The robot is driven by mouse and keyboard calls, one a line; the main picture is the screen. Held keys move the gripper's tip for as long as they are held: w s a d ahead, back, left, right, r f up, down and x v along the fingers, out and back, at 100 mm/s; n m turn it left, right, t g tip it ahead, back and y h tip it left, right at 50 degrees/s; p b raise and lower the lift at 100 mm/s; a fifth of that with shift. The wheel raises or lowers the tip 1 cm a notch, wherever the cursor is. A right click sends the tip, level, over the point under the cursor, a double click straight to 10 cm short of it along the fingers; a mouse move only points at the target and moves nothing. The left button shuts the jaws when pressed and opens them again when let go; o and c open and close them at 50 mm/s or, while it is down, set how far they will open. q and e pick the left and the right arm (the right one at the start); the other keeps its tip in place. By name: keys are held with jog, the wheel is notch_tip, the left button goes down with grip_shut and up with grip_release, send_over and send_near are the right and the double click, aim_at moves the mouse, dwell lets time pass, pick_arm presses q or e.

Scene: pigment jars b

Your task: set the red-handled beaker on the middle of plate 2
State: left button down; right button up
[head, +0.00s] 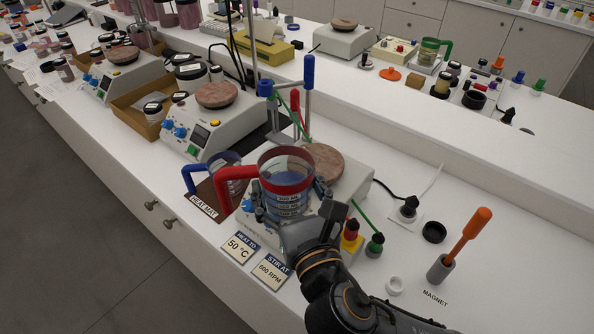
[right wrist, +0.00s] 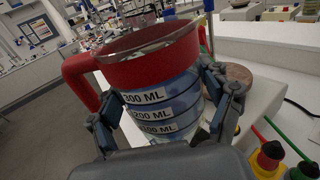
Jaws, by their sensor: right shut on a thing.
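The red-handled beaker (head: 287,180) has a red rim band, a red handle pointing left and bluish liquid inside. My right gripper (head: 290,197) is shut around its body; in the right wrist view its fingers (right wrist: 165,112) press both sides of the beaker (right wrist: 150,72), below the red band. The beaker looks upright, in front of the nearest hotplate's round brown top (head: 326,161), overlapping its housing in the picture. Its base is hidden by my gripper, so I cannot tell whether it touches anything. No plate number is readable. My left gripper is not in view.
A blue-handled beaker (head: 223,168) stands on the heat mat (head: 203,204) just left. A stand with a blue clamp (head: 308,75) rises behind the hotplate. Another hotplate (head: 217,95) is farther left. An orange-handled magnet tool (head: 470,235) stands right. Cables and plugs (head: 375,244) lie between.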

jog(key=shift+s+a+r+p, duration=0.1)
jog(key=shift+s+a+p, duration=0.15)
jog(key=shift+s+a, duration=0.45)
jog(key=shift+s+a+f+p, duration=0.1)
jog(key=shift+s+a+p, duration=0.2)
jog(key=shift+s, duration=0.65)
jog(key=shift+s+a+r+p, duration=0.1)
jog(key=shift+s+a+p, duration=0.05)
jog(key=shift+s+a, duration=0.55)
jog(key=shift+d, duration=0.1)
